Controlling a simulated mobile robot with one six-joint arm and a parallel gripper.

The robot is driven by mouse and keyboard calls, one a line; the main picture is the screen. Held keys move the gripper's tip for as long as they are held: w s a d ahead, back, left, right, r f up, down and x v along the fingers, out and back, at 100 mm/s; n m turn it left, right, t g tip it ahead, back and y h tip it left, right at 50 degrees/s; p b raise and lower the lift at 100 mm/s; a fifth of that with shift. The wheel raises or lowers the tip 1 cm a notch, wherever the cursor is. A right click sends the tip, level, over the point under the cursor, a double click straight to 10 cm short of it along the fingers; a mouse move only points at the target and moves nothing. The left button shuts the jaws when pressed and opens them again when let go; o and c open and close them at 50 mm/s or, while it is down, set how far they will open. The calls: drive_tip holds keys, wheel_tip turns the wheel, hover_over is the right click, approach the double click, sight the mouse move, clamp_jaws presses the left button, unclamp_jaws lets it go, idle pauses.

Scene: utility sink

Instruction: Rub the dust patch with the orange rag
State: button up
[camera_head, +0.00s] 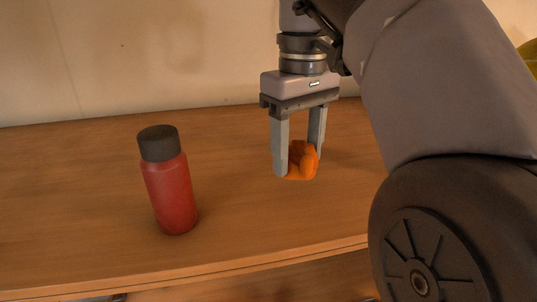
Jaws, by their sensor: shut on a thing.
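The orange rag (305,160) is a small bunched cloth between the fingers of my gripper (296,165), to the right of the middle of the view. My gripper points straight down and is shut on the rag. The rag's lower edge is at or just above the wooden surface; I cannot tell whether it touches. No dust patch can be made out; it may be hidden behind the rag, my gripper or my arm.
A red bottle (171,195) with a dark cap stands upright on the wooden top (75,200), left of my gripper. A pale wall (150,60) runs along the back. The top's front edge is near the bottom. My arm hides the right side. The far left is clear.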

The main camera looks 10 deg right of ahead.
drive_tip(key=shift+r, duration=0.35)
drive_tip(key=shift+r, duration=1.5)
